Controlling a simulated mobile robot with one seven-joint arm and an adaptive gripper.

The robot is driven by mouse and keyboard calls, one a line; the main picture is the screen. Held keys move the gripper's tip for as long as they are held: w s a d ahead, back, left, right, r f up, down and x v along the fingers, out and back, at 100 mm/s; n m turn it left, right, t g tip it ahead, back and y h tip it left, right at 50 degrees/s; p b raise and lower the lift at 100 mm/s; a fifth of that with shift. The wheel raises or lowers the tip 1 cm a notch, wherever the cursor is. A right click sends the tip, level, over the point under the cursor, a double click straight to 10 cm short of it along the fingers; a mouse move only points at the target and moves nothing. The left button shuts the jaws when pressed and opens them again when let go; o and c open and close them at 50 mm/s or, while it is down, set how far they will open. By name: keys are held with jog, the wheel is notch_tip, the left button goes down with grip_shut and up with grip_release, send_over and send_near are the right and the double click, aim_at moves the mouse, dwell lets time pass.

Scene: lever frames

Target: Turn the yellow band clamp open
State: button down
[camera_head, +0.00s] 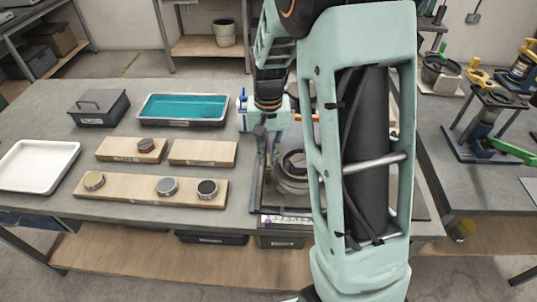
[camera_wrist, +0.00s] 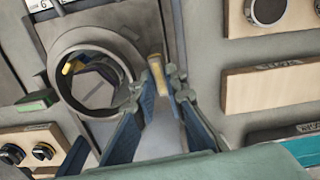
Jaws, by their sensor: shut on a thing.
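A grey ring-shaped fitting (camera_wrist: 95,75) with a dark, partly see-through opening fills the left middle of the wrist view. It also shows in the head view (camera_head: 291,185), partly hidden behind my arm. A small yellow piece (camera_wrist: 72,67) shows at the ring's left inner edge. A short yellowish-tan bar, seemingly the handle of the yellow band clamp (camera_wrist: 157,74), stands beside the ring's right side. My gripper (camera_wrist: 158,88) is shut on this bar, with one blue-grey finger on each side. In the head view my gripper (camera_head: 267,155) points down, and the clamp cannot be made out.
Left of the fitting lie wooden boards (camera_head: 202,152) with round caps, a teal-filled tray (camera_head: 184,122), a white tray (camera_head: 38,164) and a dark box (camera_head: 99,108). A green block (camera_wrist: 37,101) lies left of the ring. Another bench (camera_head: 470,180) with fixtures stands right.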

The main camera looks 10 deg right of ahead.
aim_at(268, 158)
jog(key=shift+m, duration=0.6)
jog(key=c, duration=2)
grip_release()
jog(key=shift+o, duration=0.2)
jog(key=shift+r, duration=4.05)
